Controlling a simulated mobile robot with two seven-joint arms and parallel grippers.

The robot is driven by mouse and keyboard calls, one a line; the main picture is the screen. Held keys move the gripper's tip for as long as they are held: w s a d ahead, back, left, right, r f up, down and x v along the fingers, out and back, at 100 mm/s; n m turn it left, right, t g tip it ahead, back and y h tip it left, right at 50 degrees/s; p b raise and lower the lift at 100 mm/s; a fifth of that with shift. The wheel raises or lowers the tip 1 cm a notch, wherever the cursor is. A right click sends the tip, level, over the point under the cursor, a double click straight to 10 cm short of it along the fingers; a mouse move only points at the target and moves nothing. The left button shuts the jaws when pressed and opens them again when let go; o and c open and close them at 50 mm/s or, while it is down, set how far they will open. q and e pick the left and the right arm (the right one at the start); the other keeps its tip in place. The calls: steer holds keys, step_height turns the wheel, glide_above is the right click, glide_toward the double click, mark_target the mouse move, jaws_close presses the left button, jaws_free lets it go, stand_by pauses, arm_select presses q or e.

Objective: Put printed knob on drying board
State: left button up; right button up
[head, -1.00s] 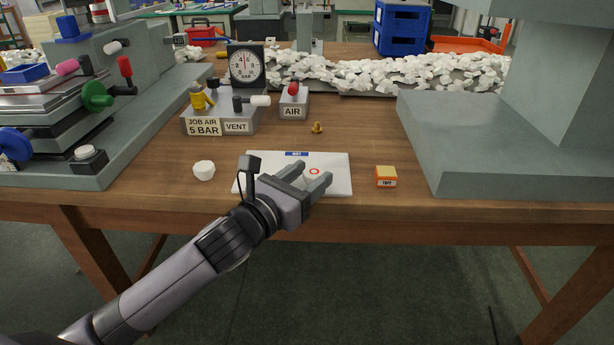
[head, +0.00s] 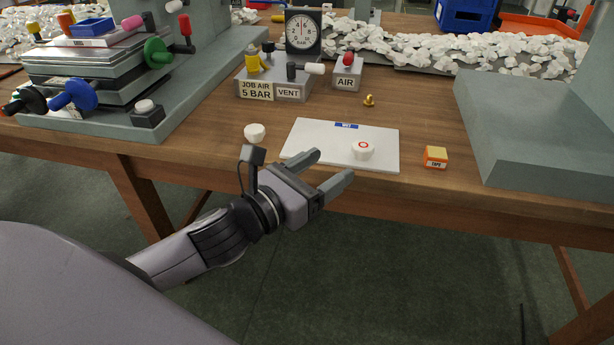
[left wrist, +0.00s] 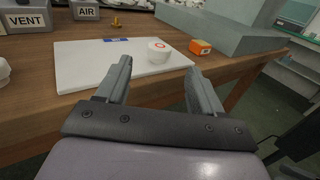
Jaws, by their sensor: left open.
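The printed knob (head: 363,149) is white with a red ring on its top. It sits on the white drying board (head: 310,138), on the right part of the board. The knob also shows in the left wrist view (left wrist: 158,50), on the board (left wrist: 85,65) and beyond the fingers. My left gripper (head: 334,170) is open and empty. It is in front of the table edge, apart from the knob. In the left wrist view its two fingers (left wrist: 160,85) are spread with nothing between them. My right gripper is not in view.
A plain white knob (head: 255,132) lies left of the board. An orange tape box (head: 435,157) stands to its right. Behind are the air controls (head: 275,85), a small brass part (head: 369,100) and a grey machine base (head: 530,130). The pad printer (head: 110,80) stands at left.

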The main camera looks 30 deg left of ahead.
arm_select(q)
steer(key=s+d+f+m+g, duration=0.1)
steer(key=s+f+m+g, duration=0.1)
steer(key=s+f+m, duration=0.2)
steer(key=s+d+f+m+g+y, duration=0.1)
steer(key=s+f+m, duration=0.4)
steer(key=f+m, duration=0.5)
steer(key=s+d+f+m+g+y, duration=0.1)
steer(key=s+f+m+g, duration=0.2)
steer(key=m, duration=1.8)
step_height(320, 180, down, 5)
steer(key=shift+s+f, duration=0.1)
steer(key=shift+s, duration=0.9)
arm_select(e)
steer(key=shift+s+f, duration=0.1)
